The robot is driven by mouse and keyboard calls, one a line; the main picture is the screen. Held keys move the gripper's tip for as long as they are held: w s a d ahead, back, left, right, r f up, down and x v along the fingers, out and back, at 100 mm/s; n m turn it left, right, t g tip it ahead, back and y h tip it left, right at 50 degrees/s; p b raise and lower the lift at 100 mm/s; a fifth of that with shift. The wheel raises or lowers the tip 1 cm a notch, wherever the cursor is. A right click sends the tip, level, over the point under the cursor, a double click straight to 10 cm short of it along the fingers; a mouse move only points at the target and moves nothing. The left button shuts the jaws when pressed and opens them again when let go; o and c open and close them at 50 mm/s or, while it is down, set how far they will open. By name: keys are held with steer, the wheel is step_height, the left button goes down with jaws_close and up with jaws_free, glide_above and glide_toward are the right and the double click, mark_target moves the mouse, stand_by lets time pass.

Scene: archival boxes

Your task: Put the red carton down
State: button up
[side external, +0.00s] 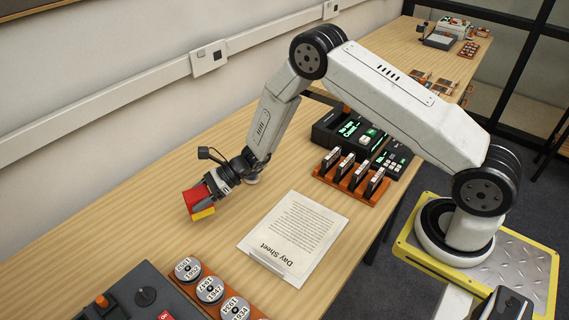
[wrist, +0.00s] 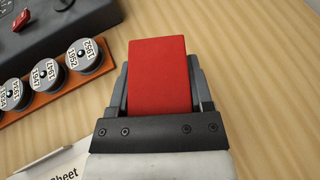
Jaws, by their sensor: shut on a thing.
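The red carton (side external: 198,198) is held in my gripper (side external: 215,185) near the wall side of the table, left of the Day Sheet. It has a yellow part along its lower edge in the side view. In the wrist view the red carton (wrist: 158,75) stands between the two dark fingers of my gripper (wrist: 160,90), which are shut on it. The carton is close to the wooden table (side external: 120,215); I cannot tell whether it touches the surface.
A Day Sheet (side external: 295,235) lies right of the carton. An orange rack of labelled round reels (side external: 210,289) and a dark grey device (side external: 125,298) stand at the front. An orange rack with black upright cartridges (side external: 350,178) stands farther right. Bare table surrounds the carton.

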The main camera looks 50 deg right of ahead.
steer(key=shift+w+f, duration=0.2)
steer(key=shift+w+a+f, duration=0.15)
steer(key=shift+w+f, duration=0.05)
steer(key=shift+f, duration=1.6)
steer(key=shift+f, duration=0.1)
steer(key=o, duration=1.3)
steer(key=v, duration=1.2)
steer(key=shift+s, duration=0.1)
